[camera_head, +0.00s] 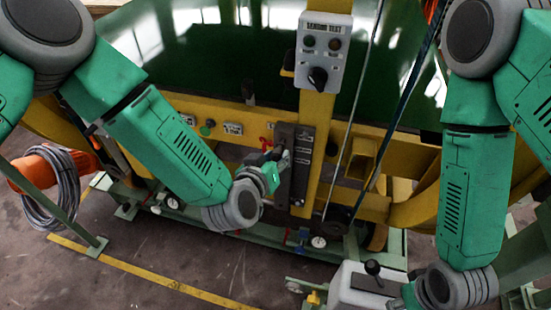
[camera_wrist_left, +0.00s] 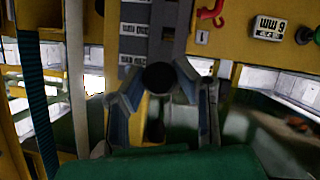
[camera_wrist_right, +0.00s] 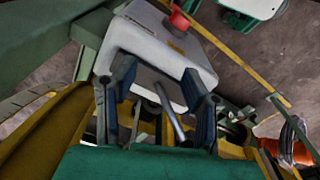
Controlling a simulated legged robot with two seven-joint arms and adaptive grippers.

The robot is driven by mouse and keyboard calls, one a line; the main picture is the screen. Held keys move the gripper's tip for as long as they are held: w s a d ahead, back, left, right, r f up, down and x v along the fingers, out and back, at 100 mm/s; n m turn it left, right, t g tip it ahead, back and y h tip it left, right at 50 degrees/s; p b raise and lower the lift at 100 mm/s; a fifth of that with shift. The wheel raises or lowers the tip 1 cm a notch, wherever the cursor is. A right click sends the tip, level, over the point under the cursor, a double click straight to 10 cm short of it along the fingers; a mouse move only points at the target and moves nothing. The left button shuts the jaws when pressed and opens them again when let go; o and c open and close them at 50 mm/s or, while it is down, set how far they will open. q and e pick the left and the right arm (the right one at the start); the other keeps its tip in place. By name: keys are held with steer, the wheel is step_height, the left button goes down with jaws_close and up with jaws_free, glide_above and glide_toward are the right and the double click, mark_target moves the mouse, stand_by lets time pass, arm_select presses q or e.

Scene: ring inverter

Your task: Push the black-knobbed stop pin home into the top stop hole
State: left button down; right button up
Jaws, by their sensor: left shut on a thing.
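The black-knobbed stop pin (camera_wrist_left: 158,76) shows in the left wrist view as a round black knob between my left fingers. My left gripper (camera_wrist_left: 157,92) is shut on it. In the head view my left gripper (camera_head: 277,160) is at the left edge of the dark stop plate (camera_head: 302,165), in its upper half. The stop plate also shows in the left wrist view (camera_wrist_left: 165,45), with white labels. The pin's shaft and the hole behind it are hidden by the knob and fingers. My right gripper (camera_wrist_right: 160,85) is open, low at the right, beside a white box.
A grey control box (camera_head: 322,50) sits above the stop plate on the yellow post. Cables hang right of the post. An orange reel (camera_head: 45,170) stands left.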

arm_select(q)
steer(key=shift+w+d, duration=0.2)
steer(key=shift+w, duration=0.55)
arm_select(e)
steer(key=shift+f, duration=0.2)
arm_select(q)
steer(key=c, duration=1.1)
jaws_free()
steer(key=shift+c, duration=0.2)
steer(key=shift+s, duration=0.1)
arm_select(e)
steer(key=shift+s, duration=0.1)
arm_select(q)
steer(key=shift+s+r, duration=0.1)
steer(key=shift+s, duration=0.05)
steer(key=v, duration=1.1)
steer(key=shift+s, duration=0.2)
steer(key=shift+a, duration=0.1)
